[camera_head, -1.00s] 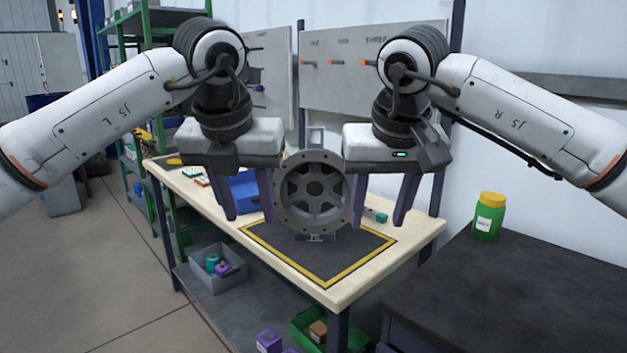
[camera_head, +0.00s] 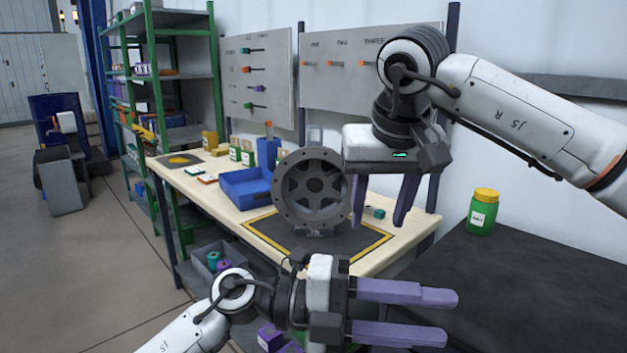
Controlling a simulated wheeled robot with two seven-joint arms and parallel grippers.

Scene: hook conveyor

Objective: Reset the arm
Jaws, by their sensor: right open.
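My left gripper (camera_head: 450,318) comes in low from the left. Its two purple fingers point right, lie parallel with a clear gap, and hold nothing. My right gripper (camera_head: 379,222) hangs from the right with its purple fingers pointing down, spread apart and empty. It is just right of a grey round flanged wheel part (camera_head: 314,190) that stands upright on the workbench. I cannot tell whether the nearer finger touches the part.
The wooden workbench (camera_head: 208,194) bears a dark mat with a yellow border (camera_head: 375,252) and a blue bin (camera_head: 243,188). A green jar with a yellow lid (camera_head: 482,212) stands on the dark table (camera_head: 470,285) at right. A green shelf rack (camera_head: 185,75) stands at left.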

